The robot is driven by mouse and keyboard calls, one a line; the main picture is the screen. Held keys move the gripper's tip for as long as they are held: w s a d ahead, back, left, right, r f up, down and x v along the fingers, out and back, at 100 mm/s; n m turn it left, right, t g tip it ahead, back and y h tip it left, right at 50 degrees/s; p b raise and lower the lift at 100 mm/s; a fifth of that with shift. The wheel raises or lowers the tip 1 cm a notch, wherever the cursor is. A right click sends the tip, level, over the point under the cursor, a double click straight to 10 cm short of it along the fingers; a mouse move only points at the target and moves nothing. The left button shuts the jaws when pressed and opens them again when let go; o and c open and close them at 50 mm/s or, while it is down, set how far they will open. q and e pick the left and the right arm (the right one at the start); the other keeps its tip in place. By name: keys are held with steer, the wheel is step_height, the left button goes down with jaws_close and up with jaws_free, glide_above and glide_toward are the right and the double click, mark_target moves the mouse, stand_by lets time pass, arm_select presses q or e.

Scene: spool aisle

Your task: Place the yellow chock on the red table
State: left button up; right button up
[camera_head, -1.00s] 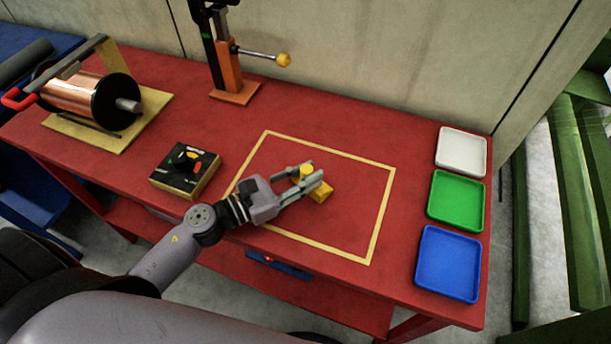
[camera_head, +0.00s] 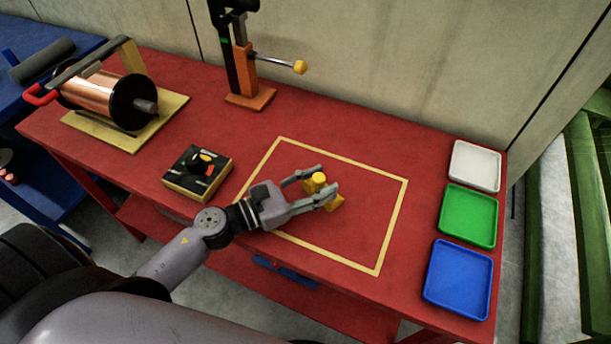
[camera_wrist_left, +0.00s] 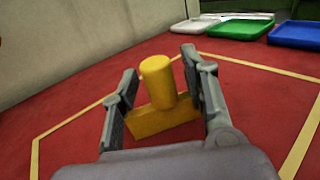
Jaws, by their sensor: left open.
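The yellow chock (camera_head: 334,201) rests on the red table (camera_head: 300,120), inside the yellow outlined rectangle. In the left wrist view the chock (camera_wrist_left: 158,95) shows a block base with an upright cylinder on top. My left gripper (camera_head: 328,180) is open around the chock, one finger on each side of the cylinder. In the left wrist view a gap shows between each finger and the cylinder. Part of the base is hidden behind the near finger in the head view. My right gripper is not in view.
A copper spool (camera_head: 100,95) and an orange press stand (camera_head: 243,75) are further back. White (camera_head: 475,166), green (camera_head: 468,215) and blue (camera_head: 458,280) trays line the right edge. The rectangle is otherwise clear.

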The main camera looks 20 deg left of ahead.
arm_select(q)
steer(key=shift+s+a, duration=0.2)
steer(key=b+v, duration=0.4)
steer(key=v, duration=0.6)
steer(key=shift+s+a, duration=0.1)
steer(key=shift+s, duration=0.05)
steer(key=shift+s+a+r, duration=0.15)
steer(key=shift+s+a, duration=0.2)
steer(key=shift+s, duration=0.1)
